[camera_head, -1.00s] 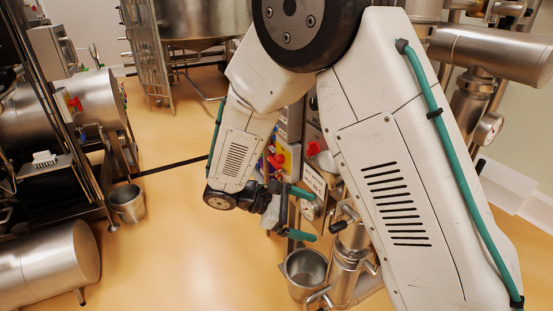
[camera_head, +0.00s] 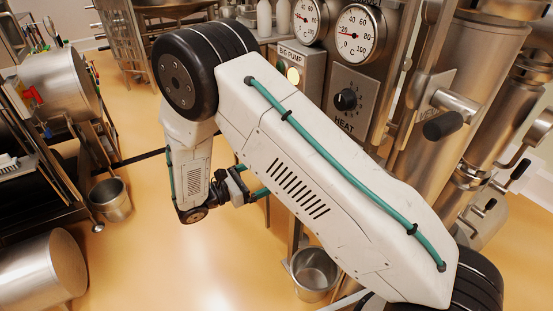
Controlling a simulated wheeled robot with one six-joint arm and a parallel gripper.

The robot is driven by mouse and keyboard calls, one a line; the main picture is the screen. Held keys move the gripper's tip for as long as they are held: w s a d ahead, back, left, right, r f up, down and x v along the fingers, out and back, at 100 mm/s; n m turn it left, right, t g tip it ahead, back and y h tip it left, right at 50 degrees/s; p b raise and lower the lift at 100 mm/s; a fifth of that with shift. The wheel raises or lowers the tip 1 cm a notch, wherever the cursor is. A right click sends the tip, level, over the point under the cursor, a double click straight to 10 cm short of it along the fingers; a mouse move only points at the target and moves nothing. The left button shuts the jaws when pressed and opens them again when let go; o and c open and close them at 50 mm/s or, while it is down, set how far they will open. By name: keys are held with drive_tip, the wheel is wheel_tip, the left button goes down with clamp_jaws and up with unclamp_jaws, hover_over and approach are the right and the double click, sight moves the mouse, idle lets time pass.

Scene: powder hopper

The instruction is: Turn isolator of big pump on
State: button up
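A grey control box labelled BIG PUMP (camera_head: 290,60) stands at top centre, with a round, glowing pale-yellow lamp or button (camera_head: 293,75) on its front. My white arm crosses just below it and hides what lies underneath. No red isolator knob on a yellow plate shows now; that part of the panel is covered by my arm. My gripper (camera_head: 256,181) is well below and left of the box, pointing right toward the panel. Its two teal fingers are apart, so it looks open and empty. The fingertips are partly hidden behind my arm.
A steel cylinder with black-handled valves (camera_head: 445,125) stands further right. A steel bucket (camera_head: 314,272) sits below my arm, another bucket (camera_head: 110,199) at left. The yellow floor (camera_head: 190,265) between is clear.

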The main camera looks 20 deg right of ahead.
drive_tip(key=d, duration=0.2)
drive_tip(key=w+d, duration=0.1)
drive_tip(key=d, duration=0.4)
drive_tip(key=shift+w+d, duration=0.3)
drive_tip(key=shift+d, duration=0.1)
drive_tip(key=c, duration=1)
